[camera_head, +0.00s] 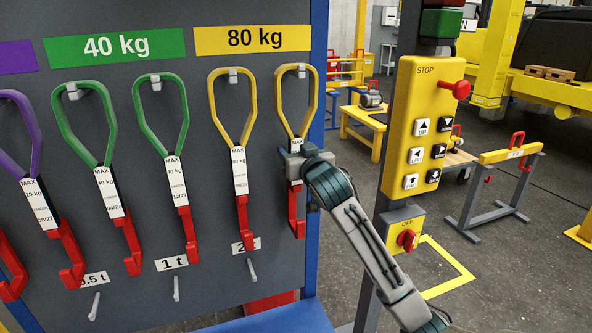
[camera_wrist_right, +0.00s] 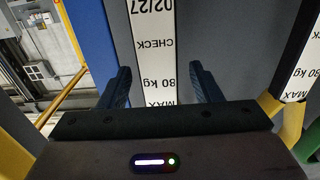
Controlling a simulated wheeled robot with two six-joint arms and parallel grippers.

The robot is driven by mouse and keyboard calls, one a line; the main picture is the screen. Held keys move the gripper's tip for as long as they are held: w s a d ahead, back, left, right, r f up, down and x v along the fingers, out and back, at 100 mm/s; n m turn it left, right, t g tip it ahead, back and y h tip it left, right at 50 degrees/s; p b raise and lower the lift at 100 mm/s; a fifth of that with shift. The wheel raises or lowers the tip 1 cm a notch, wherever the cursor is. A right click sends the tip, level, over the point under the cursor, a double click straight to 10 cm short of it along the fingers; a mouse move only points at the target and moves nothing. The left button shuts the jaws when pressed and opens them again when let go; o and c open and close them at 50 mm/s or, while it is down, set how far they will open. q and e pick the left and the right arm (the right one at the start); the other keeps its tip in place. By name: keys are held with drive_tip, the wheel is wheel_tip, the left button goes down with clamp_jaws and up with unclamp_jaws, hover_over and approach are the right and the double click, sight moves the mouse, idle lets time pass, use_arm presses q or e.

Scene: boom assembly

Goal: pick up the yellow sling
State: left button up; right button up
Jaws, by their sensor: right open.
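Two yellow slings hang under the yellow 80 kg sign. The right yellow sling (camera_head: 279,104) hangs from a grey peg, with a white tag and a red hook at its lower end. The left yellow sling (camera_head: 212,96) hangs beside it. My right gripper (camera_head: 293,163) is at the tag of the right one and covers part of it. In the right wrist view, the open fingers of my right gripper (camera_wrist_right: 161,85) stand either side of the right sling's white tag (camera_wrist_right: 154,45), with gaps between. My left gripper is not in view.
Green slings (camera_head: 162,112) and a purple sling (camera_head: 27,125) hang further left on the grey board (camera_head: 210,280). Small pegs stick out below the hooks. A blue post (camera_head: 318,70) edges the board, and a yellow control box (camera_head: 428,125) stands right of my arm.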

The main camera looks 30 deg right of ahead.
drive_tip(key=shift+x, duration=1.35)
drive_tip(key=shift+s+f, duration=0.1)
clamp_jaws()
idle(0.4)
